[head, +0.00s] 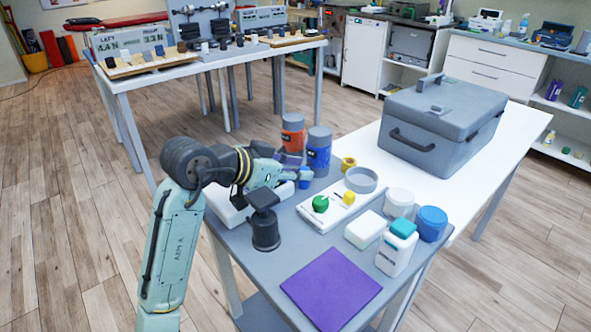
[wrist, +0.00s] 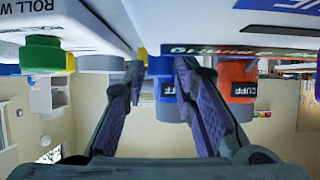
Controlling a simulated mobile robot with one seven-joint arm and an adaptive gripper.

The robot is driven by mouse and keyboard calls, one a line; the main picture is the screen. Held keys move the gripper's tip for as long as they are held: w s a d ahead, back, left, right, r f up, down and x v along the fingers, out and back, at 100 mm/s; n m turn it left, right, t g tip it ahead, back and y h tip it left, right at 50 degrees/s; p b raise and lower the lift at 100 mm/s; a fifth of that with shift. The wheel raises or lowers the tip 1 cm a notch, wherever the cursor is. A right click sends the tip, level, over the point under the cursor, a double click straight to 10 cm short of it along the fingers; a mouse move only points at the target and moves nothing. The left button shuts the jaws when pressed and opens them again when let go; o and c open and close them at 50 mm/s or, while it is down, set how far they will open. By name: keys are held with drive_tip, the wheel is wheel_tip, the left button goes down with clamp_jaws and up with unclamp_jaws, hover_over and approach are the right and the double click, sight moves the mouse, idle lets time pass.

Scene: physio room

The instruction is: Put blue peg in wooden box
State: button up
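A small blue piece (head: 304,183), likely the blue peg, shows just beside my gripper (head: 300,173) at the back of the grey table. My fingers partly cover it, and its full shape cannot be made out. In the wrist view my gripper (wrist: 160,66) has its two fingers apart, with a gap between the tips. I cannot make out a wooden box in either view.
A blue jar (head: 319,150) and an orange jar (head: 292,133) stand close behind my gripper. A white board (head: 335,212) carries green and yellow pieces. A dark-topped stand (head: 265,228), white tubs and a purple mat (head: 331,288) are nearer. A grey case (head: 440,125) sits on the white table.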

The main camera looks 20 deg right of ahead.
drive_tip(key=shift+o, duration=1.2)
drive_tip(key=shift+r, duration=0.25)
drive_tip(key=shift+a+r, duration=0.1)
drive_tip(key=shift+a, duration=0.25)
drive_tip(key=b+v, duration=0.1)
drive_tip(key=v, duration=1)
drive_tip(key=shift+s+a+b, duration=0.1)
drive_tip(key=shift+b, duration=0.2)
